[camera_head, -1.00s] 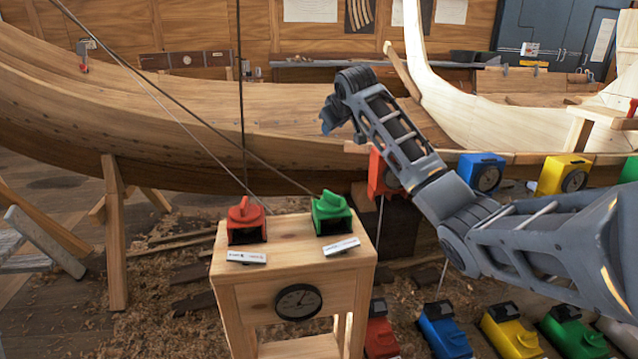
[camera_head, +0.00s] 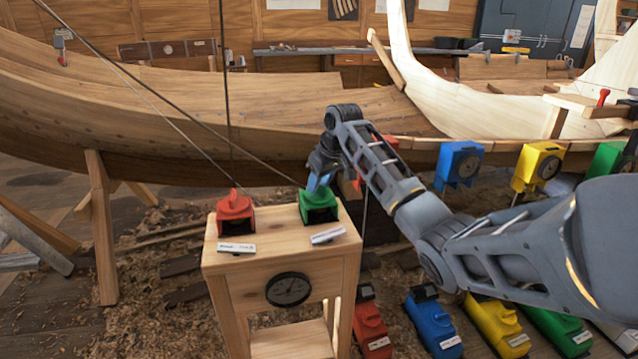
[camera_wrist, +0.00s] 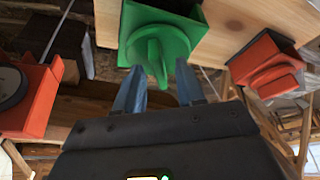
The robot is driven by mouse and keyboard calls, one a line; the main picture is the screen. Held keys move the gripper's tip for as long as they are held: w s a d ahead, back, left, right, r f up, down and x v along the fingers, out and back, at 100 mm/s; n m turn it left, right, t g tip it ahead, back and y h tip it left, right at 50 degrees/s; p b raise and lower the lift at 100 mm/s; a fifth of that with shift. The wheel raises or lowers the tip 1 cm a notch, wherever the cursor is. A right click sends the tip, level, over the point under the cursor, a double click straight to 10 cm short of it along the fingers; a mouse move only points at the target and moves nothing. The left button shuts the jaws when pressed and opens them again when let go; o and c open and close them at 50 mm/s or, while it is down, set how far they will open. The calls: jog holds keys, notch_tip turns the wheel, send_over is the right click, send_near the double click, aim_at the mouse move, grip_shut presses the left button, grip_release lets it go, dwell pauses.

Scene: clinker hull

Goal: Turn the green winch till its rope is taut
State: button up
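The green winch (camera_head: 318,206) sits on the right of the wooden stand's top, with a white label in front of it. A dark rope (camera_head: 190,112) runs from near it up to the left and looks nearly straight; I cannot tell how taut it is. My gripper (camera_head: 319,182) is right behind and above the green winch in the head view. In the wrist view my gripper (camera_wrist: 156,72) has its two blue fingers apart, with the tips at either side of the raised grip of the green winch (camera_wrist: 184,36). I cannot tell whether they touch it.
A red winch (camera_head: 235,214) stands on the same wooden stand (camera_head: 225,262), left of the green one. A round dial (camera_head: 288,289) is on the stand's front. Several coloured units stand at the right and on the floor. The wooden hull (camera_head: 150,130) lies behind.

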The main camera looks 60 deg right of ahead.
jog(key=shift+w+f, duration=0.1)
jog(key=shift+f, duration=0.15)
grip_shut()
dwell(0.3)
